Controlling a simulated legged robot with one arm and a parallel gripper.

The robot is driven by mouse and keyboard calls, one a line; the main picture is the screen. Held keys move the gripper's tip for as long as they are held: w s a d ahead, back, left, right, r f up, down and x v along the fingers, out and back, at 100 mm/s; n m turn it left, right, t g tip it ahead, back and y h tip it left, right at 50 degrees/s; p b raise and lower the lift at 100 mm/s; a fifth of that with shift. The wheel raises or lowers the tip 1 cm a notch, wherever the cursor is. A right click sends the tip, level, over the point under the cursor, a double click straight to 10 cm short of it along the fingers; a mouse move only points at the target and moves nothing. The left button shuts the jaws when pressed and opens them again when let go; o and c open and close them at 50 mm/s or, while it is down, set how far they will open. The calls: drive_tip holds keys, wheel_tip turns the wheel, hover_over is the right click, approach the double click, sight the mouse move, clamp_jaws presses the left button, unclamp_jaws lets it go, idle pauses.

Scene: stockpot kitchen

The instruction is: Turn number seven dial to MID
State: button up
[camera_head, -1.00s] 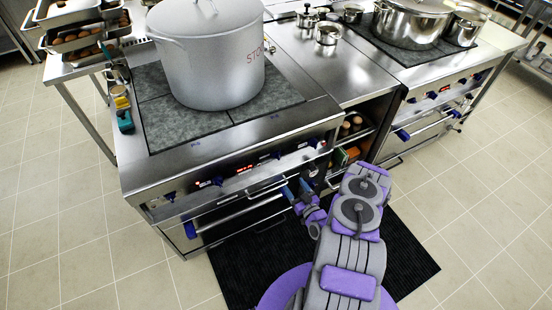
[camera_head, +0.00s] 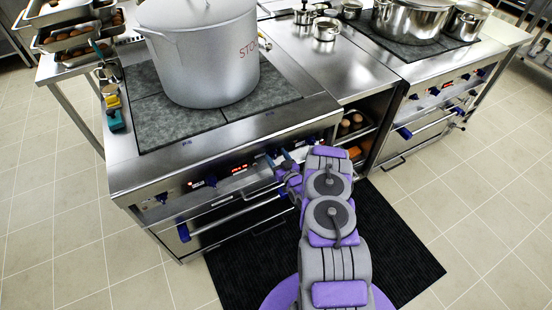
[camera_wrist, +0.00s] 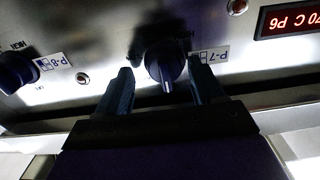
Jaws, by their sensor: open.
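The number seven dial (camera_wrist: 165,65) is a dark knob beside a label (camera_wrist: 208,57) reading P-7, on the steel front panel in the wrist view. Print by the dial is too small and partly hidden to read surely. My gripper (camera_wrist: 158,82) is open, with one dark finger on each side of the dial. I cannot tell whether the fingers touch it. In the head view my gripper (camera_head: 281,160) is at the front panel of the near stove (camera_head: 225,175), and the arm hides part of that panel.
A dial (camera_wrist: 18,70) labelled P-8 sits left of the gripper in the wrist view. A red display (camera_wrist: 287,20) is at the right. A large stockpot (camera_head: 200,60) stands on the cooktop. Oven handles (camera_head: 235,215) run below the panel.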

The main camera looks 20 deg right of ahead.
drive_tip(key=shift+w+d, duration=0.1)
drive_tip(key=shift+w, duration=0.2)
drive_tip(key=shift+a+r, duration=0.15)
drive_tip(key=shift+a, duration=0.6)
drive_tip(key=shift+c, duration=0.3)
drive_tip(key=c, duration=0.3)
drive_tip(key=shift+d, duration=0.55)
drive_tip(key=c, duration=0.5)
drive_tip(key=shift+c, duration=0.5)
drive_tip(key=shift+a, duration=0.25)
drive_tip(key=shift+c, duration=0.3)
